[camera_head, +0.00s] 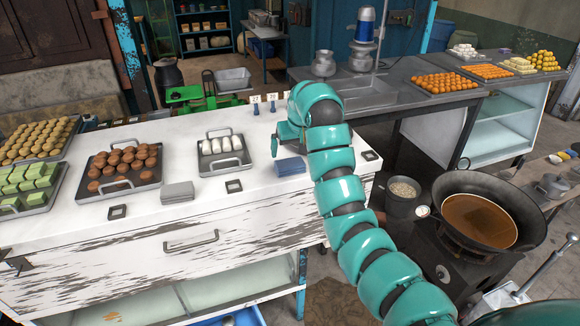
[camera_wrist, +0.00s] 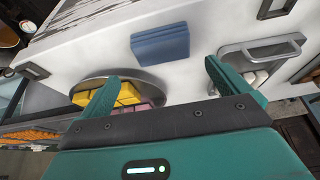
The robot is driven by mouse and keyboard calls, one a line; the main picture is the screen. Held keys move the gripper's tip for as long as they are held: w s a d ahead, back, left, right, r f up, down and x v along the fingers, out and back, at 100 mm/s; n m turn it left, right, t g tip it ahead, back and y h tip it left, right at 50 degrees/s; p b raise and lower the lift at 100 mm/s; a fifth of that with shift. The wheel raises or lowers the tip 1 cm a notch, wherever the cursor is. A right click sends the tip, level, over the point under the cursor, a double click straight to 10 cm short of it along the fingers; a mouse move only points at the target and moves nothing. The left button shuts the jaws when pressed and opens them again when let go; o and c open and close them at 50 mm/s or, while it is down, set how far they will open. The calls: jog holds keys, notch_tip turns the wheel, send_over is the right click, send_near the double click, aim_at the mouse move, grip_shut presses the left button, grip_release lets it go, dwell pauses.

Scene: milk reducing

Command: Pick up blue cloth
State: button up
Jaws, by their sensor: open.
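The blue cloth (camera_head: 291,166) lies folded flat on the white counter, just left of my arm in the head view. In the wrist view the blue cloth (camera_wrist: 160,45) is a flat stack near the top middle, beyond my fingertips. My gripper (camera_wrist: 162,72) is open and empty, its two teal fingers spread wide. The cloth lies ahead of the gap between them, apart from both. In the head view my gripper (camera_head: 277,143) is partly hidden by my own arm, above the counter beside the cloth.
A tray of white rolls (camera_head: 223,155) stands left of the cloth, with a grey folded cloth (camera_head: 177,193) farther left. A round metal tray (camera_wrist: 152,79) holding yellow and pink sweets is near my left finger in the wrist view. A wok (camera_head: 486,209) stands at right.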

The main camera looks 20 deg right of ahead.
aim_at(290, 163)
jog(key=shift+p+x, duration=0.75)
jog(key=shift+x, duration=0.6)
jog(key=shift+w+a+f+p, duration=0.15)
jog(key=shift+f+p, duration=0.45)
jog(key=shift+p, duration=0.55)
jog(key=shift+p+x, duration=0.95)
jog(key=shift+x, duration=1)
jog(key=c, duration=0.8)
